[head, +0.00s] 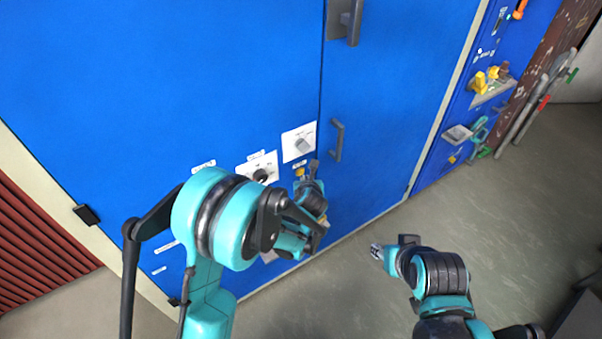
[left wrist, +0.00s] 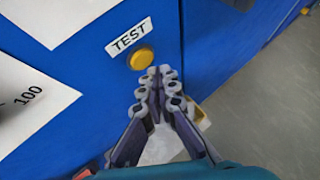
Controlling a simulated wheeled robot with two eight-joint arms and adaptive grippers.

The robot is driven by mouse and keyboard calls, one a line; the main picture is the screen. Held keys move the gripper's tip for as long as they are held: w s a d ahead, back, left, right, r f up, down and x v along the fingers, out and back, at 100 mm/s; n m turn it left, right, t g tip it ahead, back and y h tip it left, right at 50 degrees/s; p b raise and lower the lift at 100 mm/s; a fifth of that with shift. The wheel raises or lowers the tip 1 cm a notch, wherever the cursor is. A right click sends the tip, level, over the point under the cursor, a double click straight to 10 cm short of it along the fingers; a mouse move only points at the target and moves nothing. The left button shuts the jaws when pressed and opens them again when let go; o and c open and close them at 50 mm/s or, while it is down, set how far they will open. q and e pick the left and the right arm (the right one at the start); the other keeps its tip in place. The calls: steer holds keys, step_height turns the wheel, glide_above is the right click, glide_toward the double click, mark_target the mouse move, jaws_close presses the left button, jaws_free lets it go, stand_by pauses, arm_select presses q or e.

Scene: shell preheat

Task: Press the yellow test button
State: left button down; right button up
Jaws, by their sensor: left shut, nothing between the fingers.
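The round yellow test button (left wrist: 140,58) sits on the blue cabinet front, just below a white label reading TEST (left wrist: 129,36). It also shows in the head view (head: 299,172), small, beside my left fingertips. My left gripper (left wrist: 161,73) is shut and empty. In the left wrist view its fingertips are just below and right of the button, with a small gap in the picture; I cannot tell the depth between them. The left gripper also shows in the head view (head: 314,166). My right gripper (head: 377,251) is over the floor, away from the cabinet; its jaw state is unclear.
White dial plates (head: 298,142) sit above the button. A grey door handle (head: 337,140) stands out to the right. Another panel with yellow parts (head: 484,82) is farther right. The floor (head: 480,205) around my right arm is mostly clear.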

arm_select(q)
steer(key=shift+w+a, duration=0.1)
steer(key=shift+w, duration=0.05)
steer(key=shift+w+a, duration=0.15)
steer(key=shift+w, duration=0.05)
steer(key=shift+w+a, duration=0.25)
steer(key=shift+w, duration=0.1)
stand_by(0.9)
steer(key=shift+s, duration=0.1)
steer(key=shift+s+d+b, duration=0.45)
steer(key=shift+s+d, duration=0.05)
steer(key=shift+s, duration=0.1)
steer(key=shift+s+d+b, duration=0.2)
steer(key=shift+s+d, duration=0.55)
steer(key=shift+s, duration=0.3)
steer(key=shift+s+d+b, duration=0.15)
steer(key=shift+s+d, duration=0.55)
steer(key=shift+s, duration=0.3)
